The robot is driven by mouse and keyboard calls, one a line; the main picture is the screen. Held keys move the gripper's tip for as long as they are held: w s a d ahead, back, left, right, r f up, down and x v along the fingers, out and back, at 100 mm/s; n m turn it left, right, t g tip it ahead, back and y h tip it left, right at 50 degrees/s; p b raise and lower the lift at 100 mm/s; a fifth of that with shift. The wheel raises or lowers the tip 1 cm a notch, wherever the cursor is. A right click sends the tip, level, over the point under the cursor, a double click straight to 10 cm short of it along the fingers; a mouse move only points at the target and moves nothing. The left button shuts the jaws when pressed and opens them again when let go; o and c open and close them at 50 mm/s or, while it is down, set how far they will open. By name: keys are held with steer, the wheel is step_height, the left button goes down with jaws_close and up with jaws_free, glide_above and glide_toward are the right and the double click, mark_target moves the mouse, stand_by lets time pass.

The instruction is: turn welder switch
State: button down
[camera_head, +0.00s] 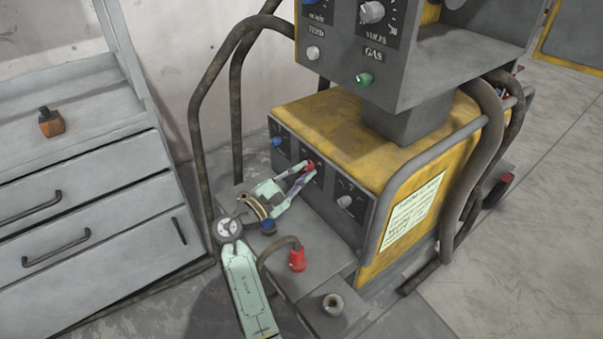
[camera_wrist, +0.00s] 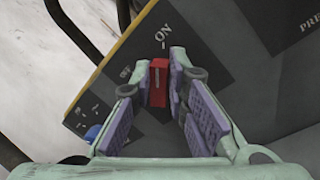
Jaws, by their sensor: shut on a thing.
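The welder (camera_head: 350,130) is a yellow and grey machine. A red switch (camera_head: 310,166) sits on its lower front panel, between a blue knob (camera_head: 277,141) and a silver knob (camera_head: 345,201). In the wrist view the red switch (camera_wrist: 158,82) stands between my fingers, with the word ON above it and partly covered lettering to its left. My gripper (camera_head: 303,172) reaches the panel from the front. Its purple-padded fingers (camera_wrist: 154,92) are closed around the switch, which lines up roughly with the ON mark. The pads hide part of the panel.
A red plug (camera_head: 297,259) with a cable and a small round socket (camera_head: 333,304) are on the grey ledge below the panel. An upper control box (camera_head: 410,60) overhangs the welder. Bent pipes (camera_head: 200,120) rise at the left, near grey drawers (camera_head: 90,210).

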steer(key=c, duration=1.6)
jaws_free()
steer(key=shift+o, duration=0.2)
steer(key=shift+r, duration=0.1)
step_height(320, 180, up, 10)
